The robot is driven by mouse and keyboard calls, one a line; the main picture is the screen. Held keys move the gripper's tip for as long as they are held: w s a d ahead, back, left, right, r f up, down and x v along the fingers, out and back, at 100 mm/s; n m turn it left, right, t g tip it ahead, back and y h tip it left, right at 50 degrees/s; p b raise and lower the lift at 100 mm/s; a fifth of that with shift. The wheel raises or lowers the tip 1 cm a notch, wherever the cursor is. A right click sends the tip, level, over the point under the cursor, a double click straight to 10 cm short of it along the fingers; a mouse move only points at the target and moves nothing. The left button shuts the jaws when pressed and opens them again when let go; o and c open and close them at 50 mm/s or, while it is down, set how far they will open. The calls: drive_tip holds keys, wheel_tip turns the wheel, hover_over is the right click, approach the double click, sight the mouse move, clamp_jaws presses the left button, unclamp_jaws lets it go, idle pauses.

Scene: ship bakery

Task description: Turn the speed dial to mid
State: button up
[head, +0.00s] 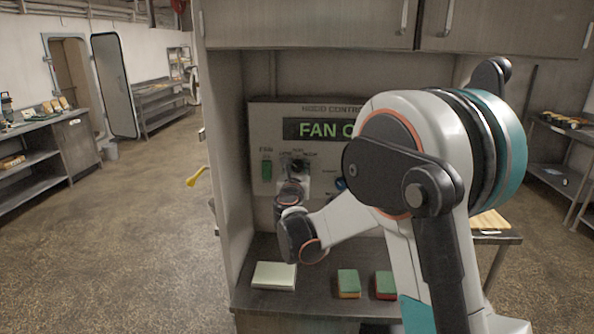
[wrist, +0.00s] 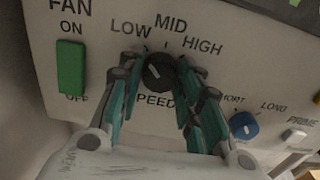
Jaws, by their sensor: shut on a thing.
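The black speed dial (wrist: 159,72) sits on the panel under the words LOW, MID and HIGH. It has a short white pointer mark; which label it points at is hard to tell. My gripper (wrist: 158,70) has its teal-padded fingers on both sides of the dial and is shut on it. In the head view my gripper (head: 296,178) reaches the hood control panel (head: 376,112), and the dial is mostly hidden there. A lit display (head: 312,129) on the panel reads "FAN O", the rest hidden by my arm.
A green fan switch (wrist: 70,66) is left of the dial, between ON and OFF. A blue knob (wrist: 243,125) and a pale button (wrist: 294,136) are to the right. Pale pads (head: 274,276) and two sponges (head: 348,283) lie on the counter below. Cabinets (head: 310,20) hang above.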

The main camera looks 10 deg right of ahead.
drive_tip(key=shift+m, duration=0.3)
drive_tip(key=m, duration=0.4)
drive_tip(key=shift+b, duration=0.4)
drive_tip(key=shift+m, duration=2)
drive_tip(key=o, duration=1.1)
